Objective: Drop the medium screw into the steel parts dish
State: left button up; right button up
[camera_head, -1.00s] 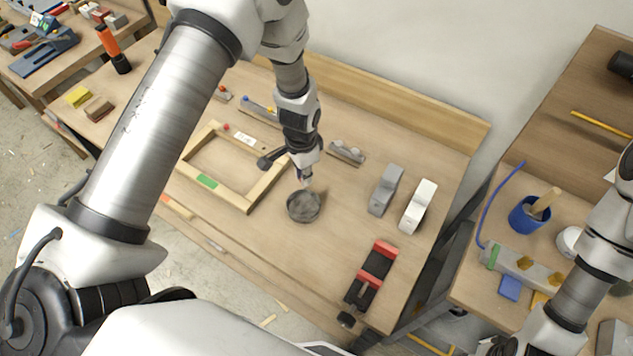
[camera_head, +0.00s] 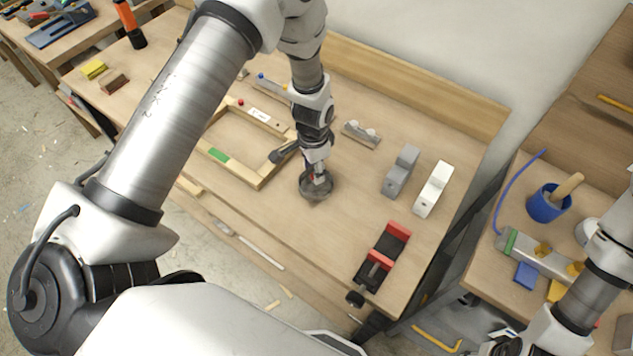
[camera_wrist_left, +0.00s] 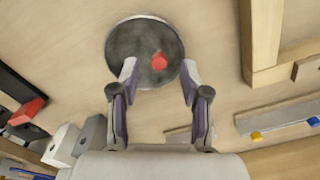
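The steel parts dish (camera_head: 314,194) is a round, dark grey bowl on the middle bench. It also shows in the left wrist view (camera_wrist_left: 128,42). A small red piece (camera_wrist_left: 159,61), which looks like the head of the medium screw, shows against the dish floor in the left wrist view. My left gripper (camera_head: 318,180) is just over the dish. In the left wrist view its fingers (camera_wrist_left: 159,77) are spread wide, and the red piece lies between them in the picture, touching neither. My right arm shows at the lower right; its gripper's fingers cannot be made out.
A wooden frame (camera_head: 238,176) lies left of the dish. A grey block (camera_head: 401,172), a white block (camera_head: 433,189) and a red-and-black clamp-like tool (camera_head: 382,258) are to the right. A strip with shiny round parts (camera_head: 361,134) lies behind. The bench front near the dish is clear.

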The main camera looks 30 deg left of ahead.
pick_arm(q)
jog(key=shift+w+f, duration=0.1)
jog(key=shift+w, duration=0.05)
notch_tip(320, 180, up, 12)
dwell(0.3)
dwell(0.4)
